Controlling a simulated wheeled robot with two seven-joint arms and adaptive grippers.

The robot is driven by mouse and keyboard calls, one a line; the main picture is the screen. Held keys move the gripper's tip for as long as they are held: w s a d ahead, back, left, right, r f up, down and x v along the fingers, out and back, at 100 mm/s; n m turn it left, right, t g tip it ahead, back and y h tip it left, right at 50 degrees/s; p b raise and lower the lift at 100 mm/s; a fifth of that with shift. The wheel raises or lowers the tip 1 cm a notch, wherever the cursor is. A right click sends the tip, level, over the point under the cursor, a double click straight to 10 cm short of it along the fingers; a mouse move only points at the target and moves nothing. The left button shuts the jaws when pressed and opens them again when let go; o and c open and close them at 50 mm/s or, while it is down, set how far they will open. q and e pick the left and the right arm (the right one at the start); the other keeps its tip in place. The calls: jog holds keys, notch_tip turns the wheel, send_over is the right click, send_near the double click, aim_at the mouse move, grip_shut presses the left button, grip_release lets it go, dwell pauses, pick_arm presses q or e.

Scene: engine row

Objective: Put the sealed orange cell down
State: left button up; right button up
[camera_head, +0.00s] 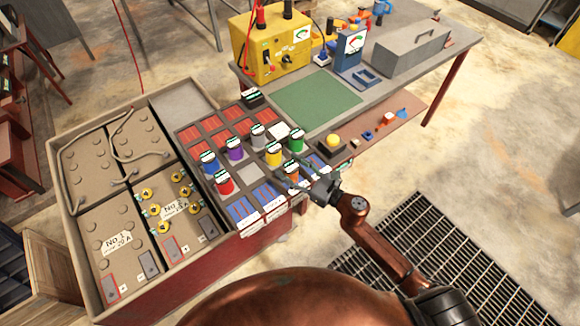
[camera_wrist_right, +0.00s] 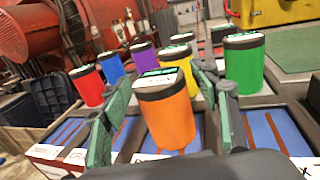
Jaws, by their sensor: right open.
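The orange cell (camera_head: 291,170) stands upright in the front part of the rack of red and blue slots (camera_head: 190,133). In the right wrist view the orange cell (camera_wrist_right: 170,120) has a dark collar and a pale label on top. My right gripper (camera_head: 311,178) is open around it. Its green fingers (camera_wrist_right: 163,95) stand on either side of the cell, with a visible gap at the left; contact at the right finger is hard to tell. My left gripper is not in view.
Other cells stand close by: yellow (camera_head: 273,157), green (camera_head: 296,142), grey (camera_head: 257,137), purple (camera_head: 235,150), blue (camera_head: 208,161) and red (camera_head: 224,184). A yellow meter box (camera_head: 270,50) and a green mat (camera_head: 316,98) are on the bench behind. Large batteries (camera_head: 110,215) lie left.

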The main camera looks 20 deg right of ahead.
jog(key=shift+r, duration=0.25)
jog(key=v, duration=1.2)
jog(key=shift+b, duration=0.45)
jog(key=shift+f, duration=0.1)
